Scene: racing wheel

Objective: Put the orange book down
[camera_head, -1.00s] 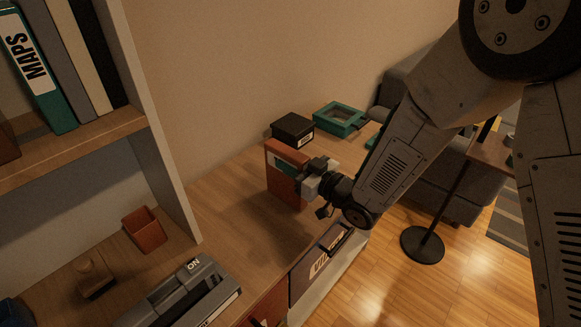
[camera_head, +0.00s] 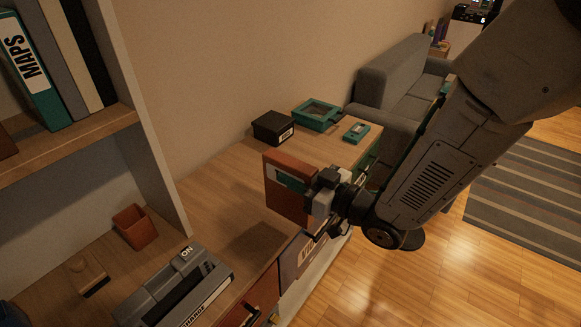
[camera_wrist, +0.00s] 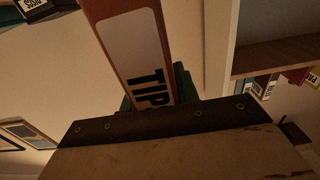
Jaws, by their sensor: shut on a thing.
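The orange book (camera_head: 287,199) stands upright in my gripper (camera_head: 318,187), above the wooden desk top (camera_head: 215,187) near its front edge. A dark shadow lies on the desk to the left of it. The head view shows its orange cover with a teal and white patch. In the wrist view the book (camera_wrist: 98,12) shows its spine, with a white label reading "TIP", the rest being hidden. My gripper is shut on the book's right edge; the fingertips are largely hidden.
A black box (camera_head: 272,128), a teal tray (camera_head: 316,114) and a small teal item (camera_head: 356,132) stand at the desk's far end. A brown cup (camera_head: 136,227) and a grey device marked "ON" (camera_head: 180,285) are at the left. The middle of the desk is clear.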

